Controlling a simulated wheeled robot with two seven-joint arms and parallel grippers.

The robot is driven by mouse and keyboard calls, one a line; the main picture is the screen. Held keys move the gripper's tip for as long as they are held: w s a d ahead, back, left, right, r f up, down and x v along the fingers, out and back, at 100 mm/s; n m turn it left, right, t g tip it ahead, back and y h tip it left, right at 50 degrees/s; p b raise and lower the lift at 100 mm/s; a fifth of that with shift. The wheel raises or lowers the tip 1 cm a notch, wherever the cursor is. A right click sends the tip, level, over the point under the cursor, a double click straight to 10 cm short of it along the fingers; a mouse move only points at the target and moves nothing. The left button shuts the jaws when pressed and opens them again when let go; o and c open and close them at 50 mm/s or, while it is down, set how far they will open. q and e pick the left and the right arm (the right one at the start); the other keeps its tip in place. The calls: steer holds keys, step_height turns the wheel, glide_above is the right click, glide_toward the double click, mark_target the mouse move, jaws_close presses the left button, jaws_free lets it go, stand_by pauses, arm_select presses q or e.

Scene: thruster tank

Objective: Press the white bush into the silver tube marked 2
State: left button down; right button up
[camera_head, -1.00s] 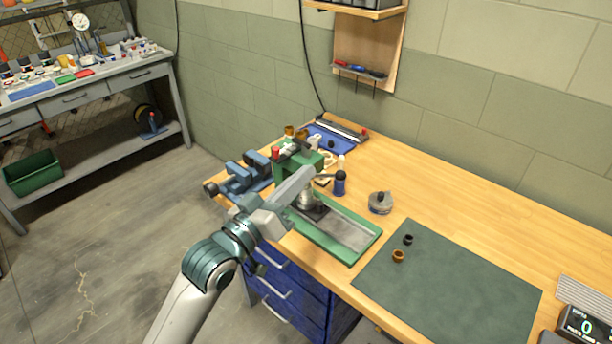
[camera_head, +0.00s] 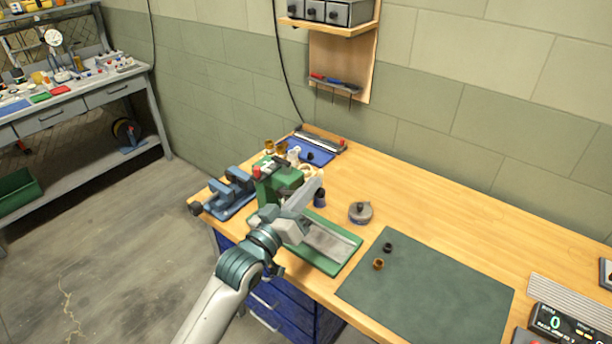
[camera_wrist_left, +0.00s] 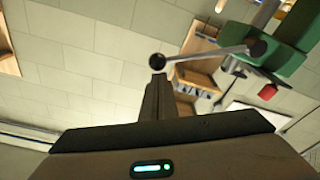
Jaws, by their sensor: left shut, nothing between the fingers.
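The green arbor press (camera_head: 278,184) stands at the back left of the wooden bench. My left gripper (camera_head: 315,186) is in front of the press, shut and empty. In the left wrist view, its closed fingers (camera_wrist_left: 157,88) have their tips close to a ball knob (camera_wrist_left: 157,61) on the press's lever (camera_wrist_left: 205,53); I cannot tell if they touch. The green press body (camera_wrist_left: 275,55) is beyond the lever. The space under the ram is hidden by my gripper in the head view. I cannot make out the white bush or the tube marked 2. My right gripper is not in view.
A dark mat (camera_head: 425,290) carries a brass ring (camera_head: 378,264) and a black ring (camera_head: 388,247). A round grey object (camera_head: 360,212) stands nearby. The bench's right-hand rear is clear.

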arm_select(q)
steer(key=shift+f, duration=0.2)
steer(key=shift+f, duration=0.1)
